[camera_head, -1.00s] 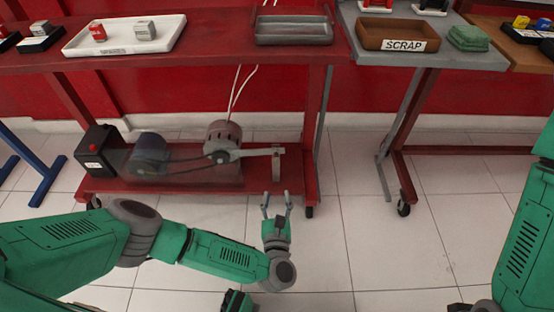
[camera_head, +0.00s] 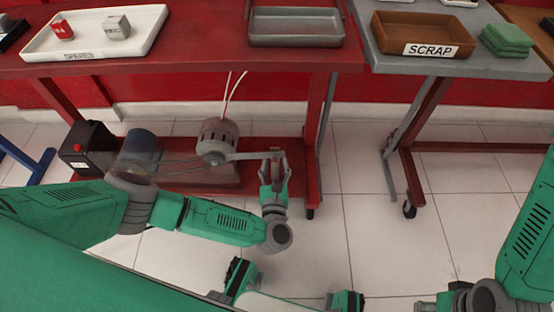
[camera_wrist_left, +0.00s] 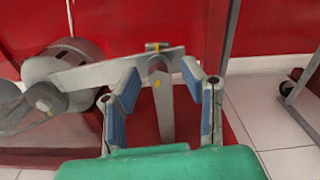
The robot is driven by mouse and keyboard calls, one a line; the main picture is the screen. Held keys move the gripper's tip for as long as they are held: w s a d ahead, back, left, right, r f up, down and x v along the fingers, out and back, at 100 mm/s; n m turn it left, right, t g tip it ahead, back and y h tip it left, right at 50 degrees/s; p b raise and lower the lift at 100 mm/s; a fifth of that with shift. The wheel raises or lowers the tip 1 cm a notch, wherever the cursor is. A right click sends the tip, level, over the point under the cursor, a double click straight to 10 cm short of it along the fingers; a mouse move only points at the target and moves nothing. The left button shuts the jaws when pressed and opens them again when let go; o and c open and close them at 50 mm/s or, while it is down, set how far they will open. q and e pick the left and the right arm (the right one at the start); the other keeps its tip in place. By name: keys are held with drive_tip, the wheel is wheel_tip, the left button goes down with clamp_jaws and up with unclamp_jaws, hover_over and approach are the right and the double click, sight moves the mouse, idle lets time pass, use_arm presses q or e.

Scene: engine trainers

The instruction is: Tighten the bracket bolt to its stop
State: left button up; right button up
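The bracket bolt (camera_wrist_left: 157,47) is a small brass-coloured piece on the grey slotted arm (camera_wrist_left: 115,70), at the top of an upright bracket post (camera_wrist_left: 163,105). In the head view the slotted arm (camera_head: 245,156) runs right from the round motor (camera_head: 217,142); the bolt is too small to make out there. My left gripper (camera_wrist_left: 160,85) is open, its blue-padded fingers on either side of the post, apart from it. In the head view the left gripper (camera_head: 274,160) is at the arm's right end.
The red bench (camera_head: 190,62) overhangs the motor, with a white spares tray (camera_head: 75,42) and a grey tray (camera_head: 295,27) on top. A black box with a red button (camera_head: 88,148) stands left. The scrap tray (camera_head: 385,38) is right.

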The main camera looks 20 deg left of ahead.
use_arm(q)
drive_tip(key=shift+a, duration=0.15)
clamp_jaws()
